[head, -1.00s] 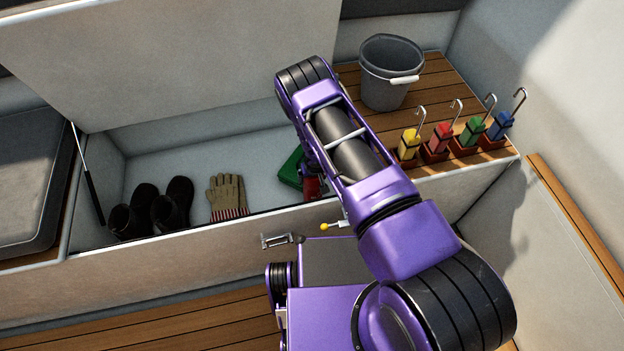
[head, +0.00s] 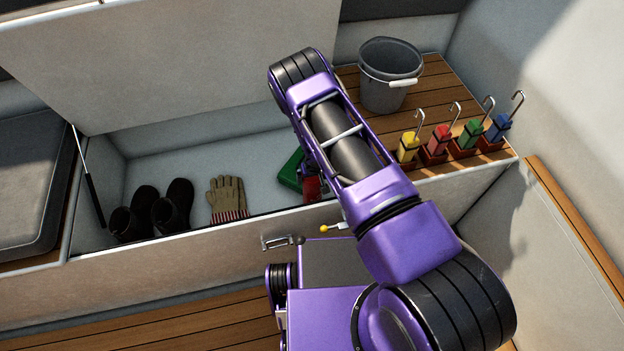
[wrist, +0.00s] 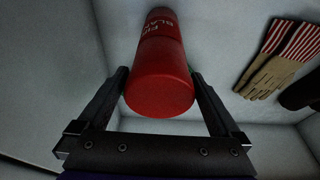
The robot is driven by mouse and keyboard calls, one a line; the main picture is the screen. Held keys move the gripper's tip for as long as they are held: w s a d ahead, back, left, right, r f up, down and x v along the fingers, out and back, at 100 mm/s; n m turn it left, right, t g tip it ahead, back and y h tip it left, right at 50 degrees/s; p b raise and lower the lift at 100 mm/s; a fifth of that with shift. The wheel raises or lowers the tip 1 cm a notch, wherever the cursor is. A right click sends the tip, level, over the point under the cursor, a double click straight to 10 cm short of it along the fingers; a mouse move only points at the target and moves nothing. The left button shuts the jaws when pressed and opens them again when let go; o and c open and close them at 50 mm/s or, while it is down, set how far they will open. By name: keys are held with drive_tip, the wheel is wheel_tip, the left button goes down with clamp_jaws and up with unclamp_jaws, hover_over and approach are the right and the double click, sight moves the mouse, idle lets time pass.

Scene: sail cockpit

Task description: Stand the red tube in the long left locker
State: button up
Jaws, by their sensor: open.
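The red tube (wrist: 160,70) has pale lettering and shows its round end to the wrist camera. In the head view a red part of it (head: 312,188) shows inside the open long locker (head: 240,160), at its right end. My arm hides much of it there, and it looks upright. My gripper (wrist: 160,76) is open, with one finger on each side of the tube's near end. I cannot tell whether either finger touches it. In the head view my gripper is mostly hidden behind my arm.
Black boots (head: 150,210), striped-cuff gloves (head: 228,198) and a green object (head: 291,170) lie in the locker. Its lid (head: 190,60) is raised. A grey bucket (head: 388,80) and several coloured hooked handles (head: 440,140) stand on the slatted top at right. The locker floor behind the gloves is clear.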

drive_tip(key=p+v, duration=0.1)
drive_tip(key=v, duration=0.8)
drive_tip(key=shift+w, duration=0.1)
